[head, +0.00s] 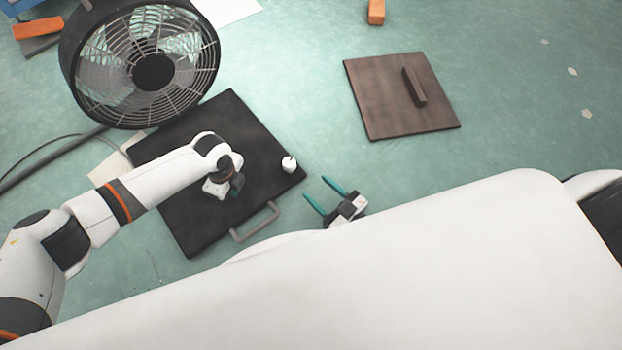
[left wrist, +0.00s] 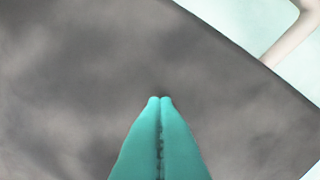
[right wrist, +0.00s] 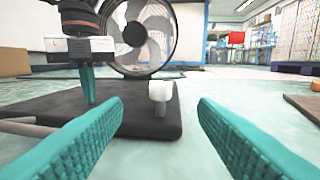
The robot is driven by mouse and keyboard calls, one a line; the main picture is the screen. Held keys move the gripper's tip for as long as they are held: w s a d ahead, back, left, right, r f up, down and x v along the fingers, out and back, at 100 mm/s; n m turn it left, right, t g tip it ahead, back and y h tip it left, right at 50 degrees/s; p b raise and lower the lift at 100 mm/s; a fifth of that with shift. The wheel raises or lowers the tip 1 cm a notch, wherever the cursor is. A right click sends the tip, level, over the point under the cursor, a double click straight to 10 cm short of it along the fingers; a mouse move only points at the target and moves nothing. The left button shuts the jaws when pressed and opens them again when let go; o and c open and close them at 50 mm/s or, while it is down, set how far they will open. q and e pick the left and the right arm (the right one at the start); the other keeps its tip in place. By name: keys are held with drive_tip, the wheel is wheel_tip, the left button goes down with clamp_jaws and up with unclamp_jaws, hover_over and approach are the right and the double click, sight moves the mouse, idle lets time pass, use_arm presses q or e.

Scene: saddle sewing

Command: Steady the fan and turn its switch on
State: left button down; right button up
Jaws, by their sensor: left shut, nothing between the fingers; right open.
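The fan (head: 150,65) stands upright at the upper left of the head view, with a round black housing and wire grille. A black plate (head: 200,235) lies in front of it, with a grey handle (head: 256,222) on its near edge. A white knob-like switch (head: 288,164) stands at the plate's right corner; it shows in the right wrist view (right wrist: 160,92). My left gripper (left wrist: 160,98) is shut and empty, pointing down at the plate; whether it touches cannot be told. My right gripper (head: 325,191) is open and empty, right of the plate, its fingers facing the switch.
A brown square board (head: 385,95) with a raised bar lies to the right on the green floor. Orange blocks (head: 376,12) lie further back. A dark cable (head: 50,160) runs at the left. The floor between plate and board is clear.

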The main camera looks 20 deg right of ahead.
use_arm(q)
drive_tip(key=shift+s+a+f, duration=0.15)
drive_tip(key=shift+f, duration=0.1)
use_arm(e)
drive_tip(key=shift+s, duration=0.1)
